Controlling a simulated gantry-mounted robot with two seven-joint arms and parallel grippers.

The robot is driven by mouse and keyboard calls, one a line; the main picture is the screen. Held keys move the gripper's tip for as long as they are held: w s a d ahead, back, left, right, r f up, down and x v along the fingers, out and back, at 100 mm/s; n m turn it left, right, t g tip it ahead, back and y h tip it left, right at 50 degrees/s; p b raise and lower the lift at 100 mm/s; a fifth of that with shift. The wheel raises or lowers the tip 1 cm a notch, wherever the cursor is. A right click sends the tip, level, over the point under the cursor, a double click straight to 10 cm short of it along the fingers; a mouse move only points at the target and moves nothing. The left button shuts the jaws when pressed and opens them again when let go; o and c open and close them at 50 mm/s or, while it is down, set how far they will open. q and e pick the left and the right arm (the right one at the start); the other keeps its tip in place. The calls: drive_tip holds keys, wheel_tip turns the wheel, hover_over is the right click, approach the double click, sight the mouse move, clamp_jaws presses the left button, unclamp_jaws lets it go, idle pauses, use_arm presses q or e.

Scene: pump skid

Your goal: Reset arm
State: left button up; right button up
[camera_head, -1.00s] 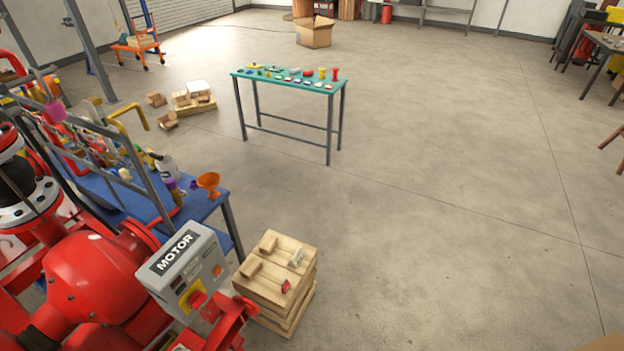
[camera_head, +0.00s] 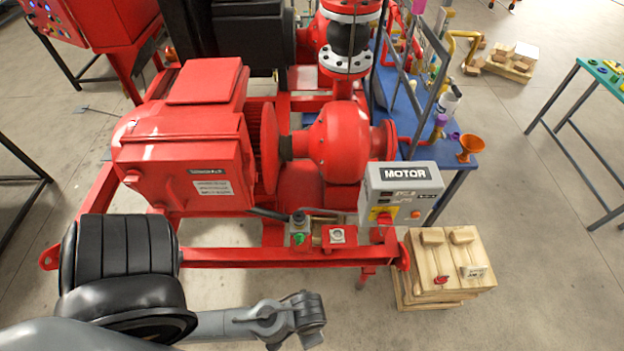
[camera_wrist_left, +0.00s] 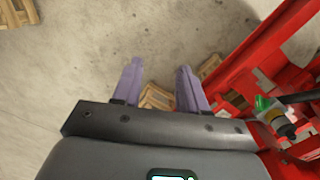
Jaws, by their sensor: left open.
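My left arm (camera_head: 125,265) comes in from the lower left in the head view and ends in a grey part (camera_head: 295,318) in front of the red pump skid. I cannot make out its fingers there. In the left wrist view my left gripper (camera_wrist_left: 160,68) shows two purple fingers, spread apart with nothing between them. My right gripper is not in view.
The red pump skid (camera_head: 210,257) fills the middle of the head view, with a grey MOTOR box (camera_head: 402,190) at its right. A wooden pallet stack (camera_head: 455,265) stands right of it. A blue table (camera_head: 440,160) is behind. Open floor lies at the lower right.

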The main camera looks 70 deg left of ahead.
use_arm(q)
drive_tip(key=w+a+r+m+t, duration=0.1)
drive_tip(key=w+a+r+t, duration=0.1)
drive_tip(key=w+r, duration=0.3)
drive_tip(key=w+a+r+m+t, duration=0.1)
drive_tip(key=w+a+r+t, duration=0.15)
drive_tip(key=r, duration=0.45)
wheel_tip(320, 180, up, 13)
drive_tip(key=p, duration=1.3)
drive_tip(key=shift+s, duration=0.15)
drive_tip(key=shift+f, duration=0.15)
